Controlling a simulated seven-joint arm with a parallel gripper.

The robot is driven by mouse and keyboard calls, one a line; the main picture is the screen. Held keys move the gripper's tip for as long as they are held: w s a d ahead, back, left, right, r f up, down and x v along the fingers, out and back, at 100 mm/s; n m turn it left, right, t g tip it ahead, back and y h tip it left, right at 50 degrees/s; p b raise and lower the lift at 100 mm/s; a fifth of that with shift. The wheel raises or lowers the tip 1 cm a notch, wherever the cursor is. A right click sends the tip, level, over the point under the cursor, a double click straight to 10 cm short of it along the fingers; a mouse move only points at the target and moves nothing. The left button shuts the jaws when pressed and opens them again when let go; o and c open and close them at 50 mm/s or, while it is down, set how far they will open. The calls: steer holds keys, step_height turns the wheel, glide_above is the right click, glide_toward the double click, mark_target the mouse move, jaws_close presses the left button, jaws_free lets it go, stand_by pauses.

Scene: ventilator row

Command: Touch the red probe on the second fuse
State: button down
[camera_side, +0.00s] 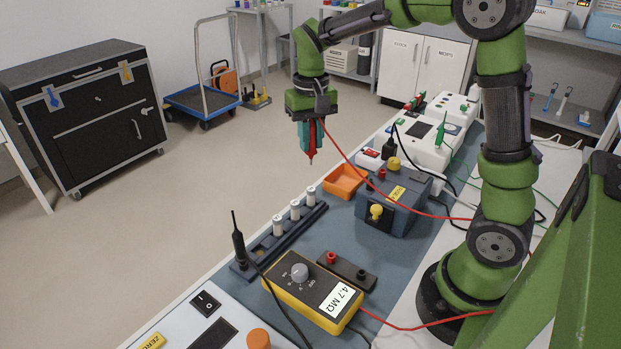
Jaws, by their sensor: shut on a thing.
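My gripper (306,134) is shut on the red probe (311,153), whose tip points down. It hangs in the air beyond and above the fuse rack, touching nothing that I can see. A red lead runs from it to the right. The dark fuse rack (264,252) lies on the bench with several white fuses upright in a row: a near one (278,226), a middle one (295,210) and a far one (311,196). The black probe (238,243) stands at the rack's near end. The yellow meter (312,289) reads 4.7 MΩ.
A dark block with red and black sockets (347,271) lies by the meter. Leads cross the bench. Open floor lies to the left.

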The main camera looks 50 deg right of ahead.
stand_by(0.5)
glide_above(295, 203)
steer(key=f, duration=0.1)
steer(key=shift+f, duration=2.35)
steer(key=shift+f, duration=0.55)
steer(key=shift+r, duration=0.1)
step_height(295, 203, up, 7)
stand_by(0.6)
